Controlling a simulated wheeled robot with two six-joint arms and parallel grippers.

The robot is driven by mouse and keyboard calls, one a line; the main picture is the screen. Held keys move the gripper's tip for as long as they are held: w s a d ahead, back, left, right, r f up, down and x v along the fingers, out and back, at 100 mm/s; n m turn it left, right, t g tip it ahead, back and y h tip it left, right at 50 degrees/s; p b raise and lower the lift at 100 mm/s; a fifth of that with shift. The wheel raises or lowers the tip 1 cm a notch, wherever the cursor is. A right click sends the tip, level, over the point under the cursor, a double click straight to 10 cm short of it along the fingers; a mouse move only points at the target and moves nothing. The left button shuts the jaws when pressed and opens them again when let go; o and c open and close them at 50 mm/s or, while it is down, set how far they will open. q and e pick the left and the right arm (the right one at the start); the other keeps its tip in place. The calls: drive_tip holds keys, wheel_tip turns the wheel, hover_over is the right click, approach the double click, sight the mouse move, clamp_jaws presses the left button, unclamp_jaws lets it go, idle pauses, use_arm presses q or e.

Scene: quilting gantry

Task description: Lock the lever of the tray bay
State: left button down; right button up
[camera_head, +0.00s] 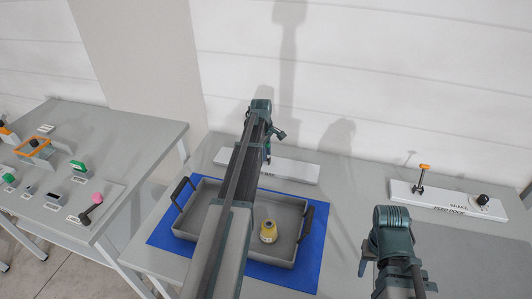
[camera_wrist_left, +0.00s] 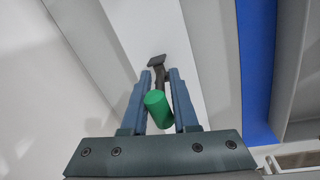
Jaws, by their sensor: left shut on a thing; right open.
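The tray bay's white base plate (camera_head: 295,171) lies behind the grey tray, its label partly covered by my left arm. In the left wrist view the lever has a green cylindrical grip (camera_wrist_left: 158,109) on a dark arm (camera_wrist_left: 158,70) that runs to the white plate. My left gripper (camera_wrist_left: 160,82) is shut on the green grip, with one finger on each side. In the head view my left gripper (camera_head: 267,150) is over the plate, and my own arm hides the lever. My right gripper (camera_head: 393,272) is open, low at the right; its fingertips are unclear.
A grey tray (camera_head: 187,221) with black handles sits on a blue mat (camera_head: 311,272) and holds a yellow spool-like item (camera_head: 268,231). A second white plate (camera_head: 447,200) at the right carries an orange-topped lever (camera_head: 422,178) and a dark knob (camera_head: 483,200). A side table (camera_head: 128,133) with small fixtures stands left.

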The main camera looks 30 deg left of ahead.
use_arm(q)
drive_tip(key=shift+s+d+f+t+b, duration=0.15)
drive_tip(key=shift+s+f+t+b, duration=0.05)
drive_tip(key=shift+s+t+b, duration=0.25)
use_arm(e)
drive_tip(key=shift+f, duration=0.35)
use_arm(q)
drive_tip(key=shift+s+d+f+t+y+b, duration=0.15)
drive_tip(key=shift+s+t+b, duration=0.15)
drive_tip(key=shift+t, duration=0.25)
drive_tip(key=shift+s+a+f+t+y+b, duration=0.1)
drive_tip(key=shift+s+t+y+b, duration=0.05)
drive_tip(key=shift+t+b, duration=0.3)
use_arm(e)
drive_tip(key=shift+f, duration=0.8)
use_arm(q)
drive_tip(key=shift+r, duration=0.1)
drive_tip(key=c, duration=0.8)
unclamp_jaws()
drive_tip(key=shift+c, duration=0.2)
use_arm(e)
drive_tip(key=shift+r, duration=0.1)
